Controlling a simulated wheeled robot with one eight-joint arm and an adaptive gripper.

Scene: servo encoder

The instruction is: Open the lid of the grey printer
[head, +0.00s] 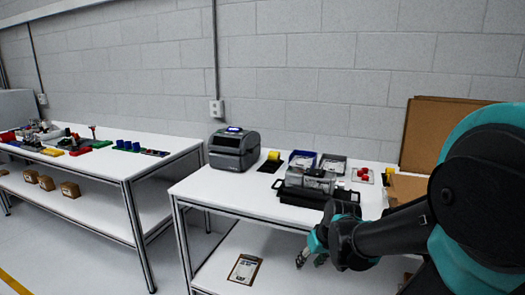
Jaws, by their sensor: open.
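The grey printer (234,149) stands on the white table, near its back left corner. Its lid looks shut, with a lit blue panel on top. My gripper (309,259) is open and empty. It hangs at the front of the same table, to the right of and nearer than the printer, well apart from it. My arm comes in from the right and hides part of the table's right side.
A black tray with a grey device (309,181) sits right of the printer. Cardboard (428,130) leans on the wall. Another table (100,159) stands left, across a gap.

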